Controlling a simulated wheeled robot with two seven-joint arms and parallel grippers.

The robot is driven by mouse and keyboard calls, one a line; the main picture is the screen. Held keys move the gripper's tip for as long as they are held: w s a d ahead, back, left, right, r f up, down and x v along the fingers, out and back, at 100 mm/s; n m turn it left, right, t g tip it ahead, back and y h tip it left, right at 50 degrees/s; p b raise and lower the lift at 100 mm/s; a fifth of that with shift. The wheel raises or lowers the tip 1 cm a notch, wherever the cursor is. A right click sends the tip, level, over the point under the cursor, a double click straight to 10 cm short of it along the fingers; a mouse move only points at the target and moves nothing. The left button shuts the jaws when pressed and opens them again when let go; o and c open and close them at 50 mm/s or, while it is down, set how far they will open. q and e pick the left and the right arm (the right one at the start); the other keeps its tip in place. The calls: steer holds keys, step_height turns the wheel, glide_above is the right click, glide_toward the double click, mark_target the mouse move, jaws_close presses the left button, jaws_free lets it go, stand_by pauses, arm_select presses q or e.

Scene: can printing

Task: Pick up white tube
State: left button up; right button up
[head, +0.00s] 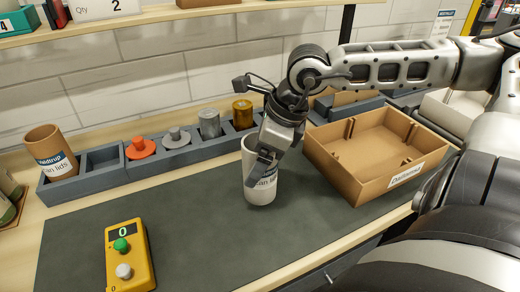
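The white tube (262,190) stands upright on the dark mat, right of the middle of the head view, with a printed label partly hidden by my gripper. My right gripper (265,160) reaches down to it from above. One finger lies in front of the tube's upper wall, and the other finger is hidden. I cannot tell whether the fingers press on the tube. My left gripper is not in view.
A cardboard box (365,150) with dividers stands close to the right of the tube. A grey rack (100,186) behind holds a brown tube (50,152), lids and small cans. A yellow button box (128,258) sits at front left. The mat (195,225) between is clear.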

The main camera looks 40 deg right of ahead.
steer(key=shift+a+f, duration=0.1)
steer(key=shift+f, duration=0.1)
steer(key=c, duration=1)
steer(key=shift+c, duration=0.4)
steer(key=shift+r, duration=0.2)
